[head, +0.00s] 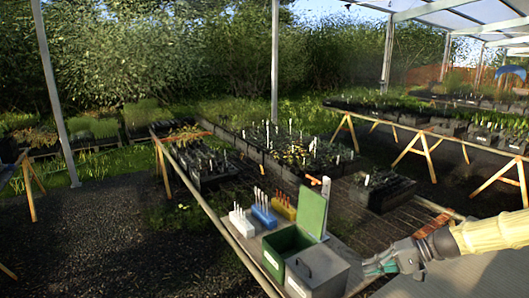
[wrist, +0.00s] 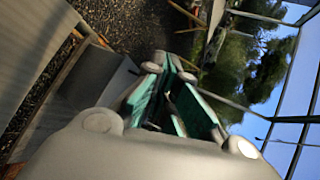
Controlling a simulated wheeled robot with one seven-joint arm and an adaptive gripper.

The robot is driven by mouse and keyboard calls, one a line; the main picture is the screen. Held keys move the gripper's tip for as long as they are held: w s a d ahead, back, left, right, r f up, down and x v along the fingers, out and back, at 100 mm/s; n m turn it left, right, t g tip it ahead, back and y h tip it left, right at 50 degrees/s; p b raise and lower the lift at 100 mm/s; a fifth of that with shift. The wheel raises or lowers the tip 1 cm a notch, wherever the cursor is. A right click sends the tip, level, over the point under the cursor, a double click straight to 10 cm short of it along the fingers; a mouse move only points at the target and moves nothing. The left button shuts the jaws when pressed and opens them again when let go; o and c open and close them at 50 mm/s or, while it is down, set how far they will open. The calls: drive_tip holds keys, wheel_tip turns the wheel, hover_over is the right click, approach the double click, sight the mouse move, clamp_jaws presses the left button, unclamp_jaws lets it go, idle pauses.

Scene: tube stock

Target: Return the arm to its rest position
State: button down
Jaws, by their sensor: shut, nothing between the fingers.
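My gripper (head: 368,267) is at the lower right of the head view, at the end of my yellow-sleeved arm. Its teal-lined fingers are shut with nothing between them. They point left, toward the grey box (head: 318,274), and look apart from it. The wrist view also shows the fingers closed together (wrist: 170,65), with no object held. The view there is tilted on its side.
A green box (head: 272,262) with its green lid (head: 312,212) standing open is beside the grey box. White (head: 242,227), blue (head: 263,217) and yellow (head: 283,211) racks hold upright tubes. Plant trays (head: 384,195) fill the bench behind. Gravel lies at left.

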drive_tip(key=s+a+f+g+h+b, duration=0.1)
drive_tip(key=s+a+f+h+b, duration=0.3)
drive_tip(key=f, duration=0.7)
drive_tip(key=s+a+f+g+h+b, duration=0.1)
drive_tip(key=s+f, duration=0.6)
drive_tip(key=f, duration=0.4)
drive_tip(key=s+a+f+g+h+b, duration=0.1)
drive_tip(key=s+a+f+h+b, duration=0.3)
drive_tip(key=f, duration=0.7)
drive_tip(key=s+f+n+h+b, duration=0.1)
drive_tip(key=s+f+b, duration=0.1)
drive_tip(key=s+f, duration=0.3)
drive_tip(key=s+f+n+b, duration=0.1)
drive_tip(key=s+f+b, duration=0.2)
drive_tip(key=s, duration=0.9)
drive_tip(key=s+f+n+h+b, duration=0.1)
drive_tip(key=s+f+b, duration=0.1)
drive_tip(key=s+f, duration=0.6)
drive_tip(key=shift+s+f+t+h, duration=0.3)
drive_tip(key=shift+f, duration=0.05)
drive_tip(key=shift+a+b, duration=0.1)
drive_tip(key=shift+b, duration=0.2)
